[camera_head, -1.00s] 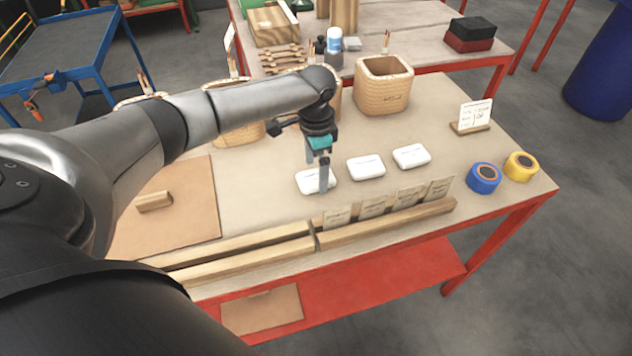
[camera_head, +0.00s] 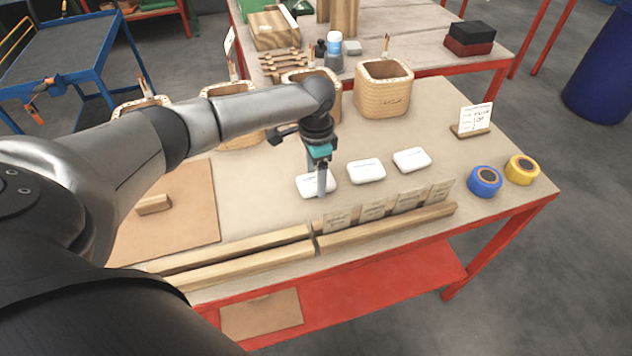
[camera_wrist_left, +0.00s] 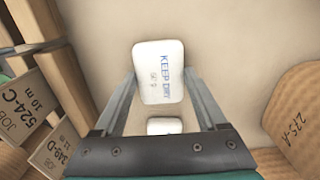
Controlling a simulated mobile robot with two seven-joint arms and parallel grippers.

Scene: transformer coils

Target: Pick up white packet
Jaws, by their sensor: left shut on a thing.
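Three white packets lie in a row on the table. The leftmost packet (camera_head: 309,185) is between the fingers of my left gripper (camera_head: 321,184), which is shut on it. In the left wrist view this packet (camera_wrist_left: 159,72) shows the print "KEEP DRY", with a finger of the left gripper (camera_wrist_left: 160,92) along each side. The middle packet (camera_head: 366,171) also shows in the left wrist view (camera_wrist_left: 164,126). The right packet (camera_head: 411,160) lies farther right. The held packet looks at table level; I cannot tell whether it is lifted. My right gripper is not in view.
Wooden rails with paper labels (camera_head: 373,210) run along the table's front. Woven baskets (camera_head: 383,91) stand at the back. Blue tape (camera_head: 485,181) and yellow tape (camera_head: 521,169) lie at the right, near a sign (camera_head: 475,119). A brown board (camera_head: 185,215) lies left.

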